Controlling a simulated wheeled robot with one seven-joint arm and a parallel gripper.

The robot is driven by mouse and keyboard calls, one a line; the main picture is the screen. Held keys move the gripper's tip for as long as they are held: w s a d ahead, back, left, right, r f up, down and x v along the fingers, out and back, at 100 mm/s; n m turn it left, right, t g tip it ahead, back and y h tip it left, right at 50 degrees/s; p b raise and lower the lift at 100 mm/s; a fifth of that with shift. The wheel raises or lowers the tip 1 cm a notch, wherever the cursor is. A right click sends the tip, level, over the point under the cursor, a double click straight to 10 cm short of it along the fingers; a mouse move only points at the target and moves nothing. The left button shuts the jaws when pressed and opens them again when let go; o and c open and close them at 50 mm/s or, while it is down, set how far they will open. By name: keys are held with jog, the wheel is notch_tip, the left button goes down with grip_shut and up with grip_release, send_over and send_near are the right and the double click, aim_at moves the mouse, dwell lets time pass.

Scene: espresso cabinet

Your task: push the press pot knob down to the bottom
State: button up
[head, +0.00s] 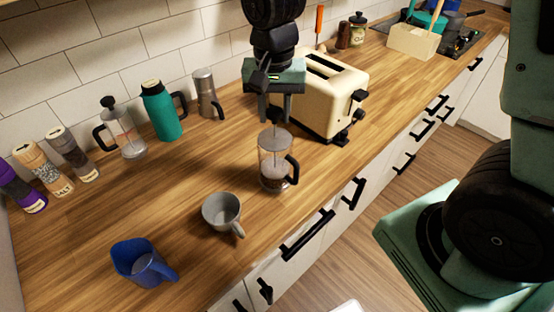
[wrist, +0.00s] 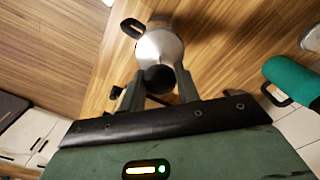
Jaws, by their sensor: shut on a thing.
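The press pot (head: 274,168) stands upright on the wooden counter, with a clear body, a black handle on its right side and something dark low inside. My gripper (head: 275,112) is directly above it, pointing down, its fingers close over the top of the pot. In the wrist view, my gripper (wrist: 158,90) has its two fingers on either side of the round dark knob (wrist: 158,77), shut on it. The silver lid of the press pot (wrist: 160,45) shows just beyond. The fingers partly hide the knob in the head view, and the plunger's depth is hard to tell.
A cream toaster (head: 318,95) stands close behind and right of the pot. A grey cup (head: 220,211) and a blue cup (head: 140,262) stand in front to the left. Another press pot (head: 127,135) and a teal bottle (head: 161,112) are near the wall. The counter's front edge is close.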

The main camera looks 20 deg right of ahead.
aim_at(275, 123)
jog(key=shift+f+b, duration=1.15)
jog(key=shift+f, duration=0.65)
jog(key=o, duration=1)
jog(key=shift+o, duration=0.2)
notch_tip(275, 123, up, 8)
jog(key=p, duration=0.7)
jog(key=shift+r, duration=0.15)
